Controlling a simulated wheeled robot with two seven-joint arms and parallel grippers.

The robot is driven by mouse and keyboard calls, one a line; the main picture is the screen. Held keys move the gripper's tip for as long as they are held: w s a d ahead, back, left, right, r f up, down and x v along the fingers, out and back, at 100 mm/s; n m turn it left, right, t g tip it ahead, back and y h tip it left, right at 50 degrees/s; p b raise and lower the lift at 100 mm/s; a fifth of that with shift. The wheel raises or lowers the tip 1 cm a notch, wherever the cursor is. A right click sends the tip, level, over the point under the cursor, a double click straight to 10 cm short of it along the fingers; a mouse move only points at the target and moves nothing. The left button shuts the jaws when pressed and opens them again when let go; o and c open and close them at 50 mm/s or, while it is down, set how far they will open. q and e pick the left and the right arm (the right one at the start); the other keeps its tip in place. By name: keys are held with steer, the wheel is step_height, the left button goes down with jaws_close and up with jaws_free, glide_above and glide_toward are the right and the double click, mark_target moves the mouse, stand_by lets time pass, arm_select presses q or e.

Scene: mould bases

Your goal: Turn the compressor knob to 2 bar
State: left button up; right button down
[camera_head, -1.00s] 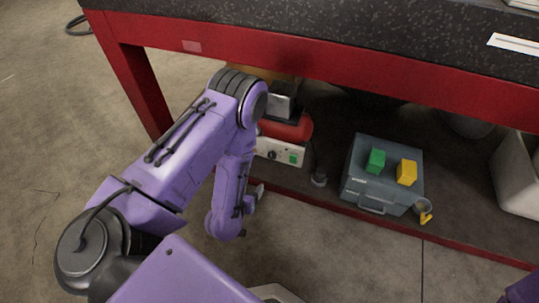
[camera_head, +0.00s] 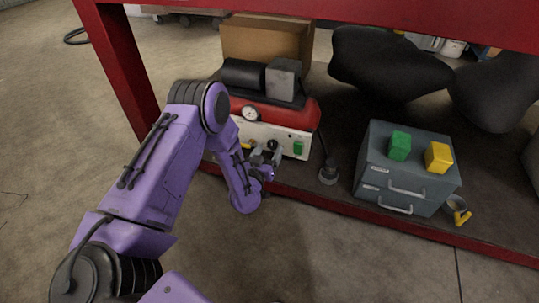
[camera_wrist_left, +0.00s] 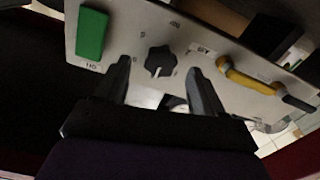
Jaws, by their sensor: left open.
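The compressor (camera_head: 285,112) has a red tank and a pale front panel and stands on the low shelf under the red bench. In the left wrist view its black knob (camera_wrist_left: 159,62) sits on the pale panel (camera_wrist_left: 190,38), with small marks around it too blurred to read. My left gripper (camera_head: 266,153) is at the panel in the head view. In the left wrist view its two fingers (camera_wrist_left: 160,78) are open, one on each side below the knob, and hold nothing. I cannot tell whether they touch the knob. My right gripper is not in view.
A green switch (camera_wrist_left: 91,33) and a yellow handle or hose (camera_wrist_left: 247,78) flank the knob. A grey drawer box (camera_head: 375,170) carries a green block (camera_head: 399,146) and a yellow block (camera_head: 438,157). The red bench edge (camera_head: 400,22) hangs above.

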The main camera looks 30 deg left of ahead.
arm_select(q)
steer(key=shift+w+a, duration=0.2)
steer(key=shift+w, duration=0.5)
steer(key=c, duration=1.1)
steer(key=shift+o, duration=0.2)
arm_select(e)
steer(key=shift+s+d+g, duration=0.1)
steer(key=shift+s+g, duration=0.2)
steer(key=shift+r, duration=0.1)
